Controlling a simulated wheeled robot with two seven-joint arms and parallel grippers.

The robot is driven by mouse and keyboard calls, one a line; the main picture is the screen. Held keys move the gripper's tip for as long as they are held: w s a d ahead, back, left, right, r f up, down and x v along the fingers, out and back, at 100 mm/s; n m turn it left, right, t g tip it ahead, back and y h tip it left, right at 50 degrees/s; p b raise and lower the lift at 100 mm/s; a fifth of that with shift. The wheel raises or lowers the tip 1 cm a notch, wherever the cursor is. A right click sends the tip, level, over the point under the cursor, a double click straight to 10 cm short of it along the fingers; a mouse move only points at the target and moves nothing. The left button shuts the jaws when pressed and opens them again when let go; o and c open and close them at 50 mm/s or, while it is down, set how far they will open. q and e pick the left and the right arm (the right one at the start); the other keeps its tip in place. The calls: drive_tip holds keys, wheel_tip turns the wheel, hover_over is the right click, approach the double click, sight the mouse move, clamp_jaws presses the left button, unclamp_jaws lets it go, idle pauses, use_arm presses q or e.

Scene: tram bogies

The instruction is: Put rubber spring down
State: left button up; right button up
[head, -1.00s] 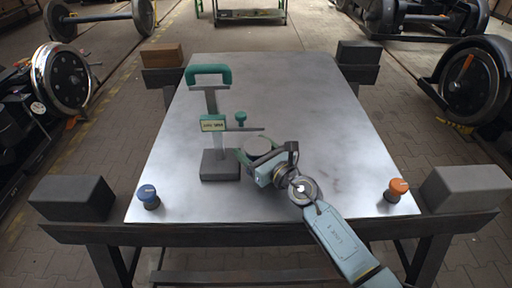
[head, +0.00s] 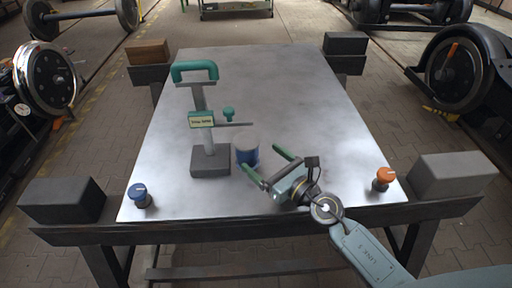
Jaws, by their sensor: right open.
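The rubber spring (head: 247,152), a short cylinder with a grey top and a blue band, stands upright on the metal table top (head: 290,100). It is just right of the dark base of the green-handled stand (head: 210,160). My right gripper (head: 264,161) is open, with its green fingers spread to the right and front of the spring. The near finger lies close to the spring's lower edge; I cannot tell if it touches. My left gripper is not in the head view.
A blue-capped knob (head: 140,196) stands at the table's front left corner and an orange-capped knob (head: 382,179) at the front right. The table's back and right are clear.

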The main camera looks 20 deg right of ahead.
drive_tip(key=shift+s+d+f, duration=0.3)
drive_tip(key=shift+s+f, duration=0.15)
drive_tip(key=shift+s, duration=0.25)
drive_tip(key=shift+s+d+r, duration=0.1)
drive_tip(key=shift+s+d, duration=0.1)
drive_tip(key=shift+s, duration=0.45)
